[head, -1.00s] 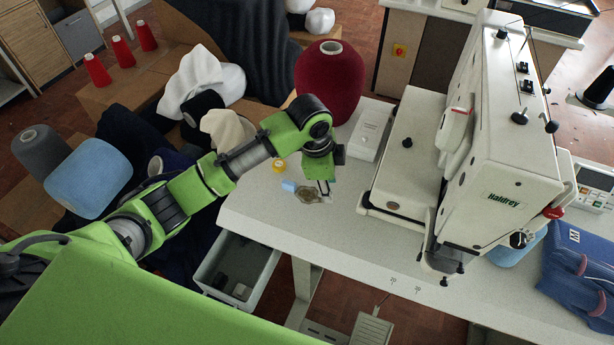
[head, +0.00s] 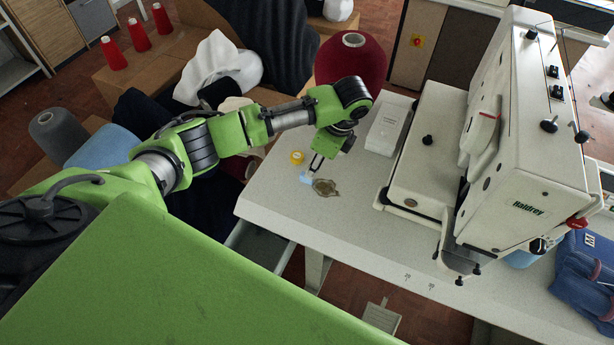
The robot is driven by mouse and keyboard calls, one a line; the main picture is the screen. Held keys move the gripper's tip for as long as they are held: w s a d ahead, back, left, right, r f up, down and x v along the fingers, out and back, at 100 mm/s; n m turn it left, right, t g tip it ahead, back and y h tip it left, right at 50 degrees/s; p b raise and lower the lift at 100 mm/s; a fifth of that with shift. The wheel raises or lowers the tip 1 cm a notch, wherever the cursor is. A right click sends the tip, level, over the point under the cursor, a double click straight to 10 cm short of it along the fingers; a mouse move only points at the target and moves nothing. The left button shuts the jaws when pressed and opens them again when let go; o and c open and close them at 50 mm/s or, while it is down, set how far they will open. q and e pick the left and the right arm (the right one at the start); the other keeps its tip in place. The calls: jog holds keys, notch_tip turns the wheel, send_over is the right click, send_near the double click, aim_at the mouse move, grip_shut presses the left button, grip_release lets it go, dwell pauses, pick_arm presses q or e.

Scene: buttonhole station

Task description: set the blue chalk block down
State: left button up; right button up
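The light blue chalk block (head: 306,178) lies on the pale worktable (head: 290,205), between a small yellow item (head: 297,157) and a flat brass-coloured piece (head: 325,187). My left gripper (head: 315,166) points down just above and behind the block in the head view. Its two thin dark fingers look apart, with nothing seen between them. I cannot tell whether a fingertip touches the block. My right gripper is not in view.
A white box (head: 388,130) and the white sewing machine (head: 520,140) stand to the right. A dark red yarn cone (head: 350,62) is behind my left arm. Blue folded fabric (head: 585,270) lies at the far right. The table's front middle is clear.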

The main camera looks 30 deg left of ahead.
pick_arm(q)
jog(key=shift+a+p+x, duration=0.2)
jog(key=shift+p+x, duration=0.2)
jog(key=shift+x, duration=1)
jog(key=shift+a+p+x, duration=0.2)
jog(key=shift+p+x, duration=0.15)
jog(key=shift+x, duration=1)
jog(key=shift+s+r, duration=0.15)
grip_shut()
